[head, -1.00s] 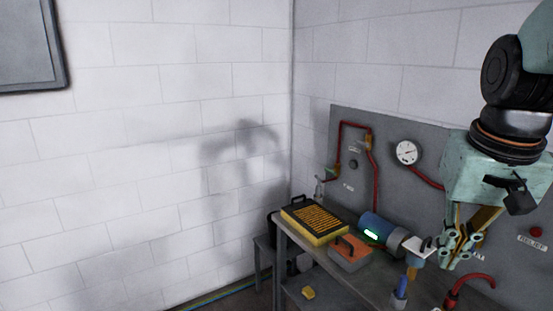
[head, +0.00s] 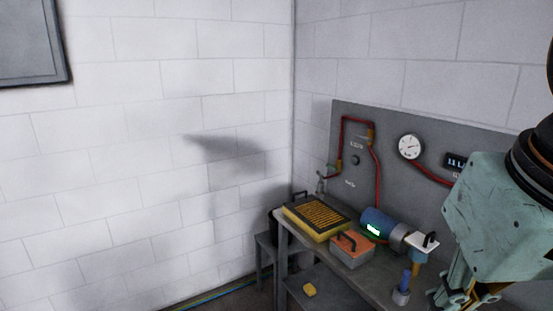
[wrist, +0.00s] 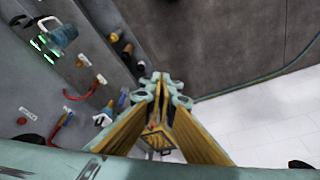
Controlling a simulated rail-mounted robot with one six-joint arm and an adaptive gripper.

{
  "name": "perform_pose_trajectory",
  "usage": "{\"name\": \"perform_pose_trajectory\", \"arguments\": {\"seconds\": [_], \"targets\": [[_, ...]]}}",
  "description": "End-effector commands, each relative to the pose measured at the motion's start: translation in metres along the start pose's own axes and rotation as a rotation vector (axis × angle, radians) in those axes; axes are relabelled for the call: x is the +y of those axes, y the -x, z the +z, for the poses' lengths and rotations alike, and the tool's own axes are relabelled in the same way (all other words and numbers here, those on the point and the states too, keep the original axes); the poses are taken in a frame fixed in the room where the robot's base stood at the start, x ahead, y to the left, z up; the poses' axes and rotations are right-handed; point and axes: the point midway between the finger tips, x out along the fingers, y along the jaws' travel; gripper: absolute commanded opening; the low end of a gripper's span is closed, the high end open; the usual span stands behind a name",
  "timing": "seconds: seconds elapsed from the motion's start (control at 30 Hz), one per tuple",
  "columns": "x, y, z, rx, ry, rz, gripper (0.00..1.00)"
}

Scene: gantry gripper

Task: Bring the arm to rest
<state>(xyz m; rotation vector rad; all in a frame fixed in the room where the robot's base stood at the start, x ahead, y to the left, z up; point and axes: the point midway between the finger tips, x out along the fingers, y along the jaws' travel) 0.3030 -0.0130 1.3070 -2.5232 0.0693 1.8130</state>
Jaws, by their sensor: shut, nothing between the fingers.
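My gripper (head: 462,297) is at the lower right of the head view, below the pale green wrist housing of my arm, and its lower part is cut off by the frame edge. In the wrist view my gripper (wrist: 161,82) has its fingers brought together at the tips, with nothing held between them. It appears to be in front of the workbench (head: 345,272), apart from the things on it.
On the bench are a yellow-framed box (head: 317,221), an orange-topped box (head: 351,249), a blue cylinder (head: 379,223) and a blue-handled item (head: 403,287). A grey panel with a gauge (head: 410,147) and red pipe (head: 377,180) stands behind. The left wall side looks clear.

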Motion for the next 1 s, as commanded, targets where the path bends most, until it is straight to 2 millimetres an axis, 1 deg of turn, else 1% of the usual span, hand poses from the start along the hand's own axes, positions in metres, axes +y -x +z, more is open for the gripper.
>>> {"name": "perform_pose_trajectory", "arguments": {"seconds": [0.03,0.1,0.2,0.33,1.0], "targets": [[-0.003,0.0,0.007,0.004,0.012,-0.004,0.0],[-0.006,0.001,0.015,0.009,0.025,-0.007,0.0],[-0.009,0.002,0.024,0.015,0.041,-0.012,0.0],[-0.011,0.002,0.031,0.017,0.051,-0.015,0.0],[-0.011,0.003,0.033,0.018,0.055,-0.016,0.0]]}}
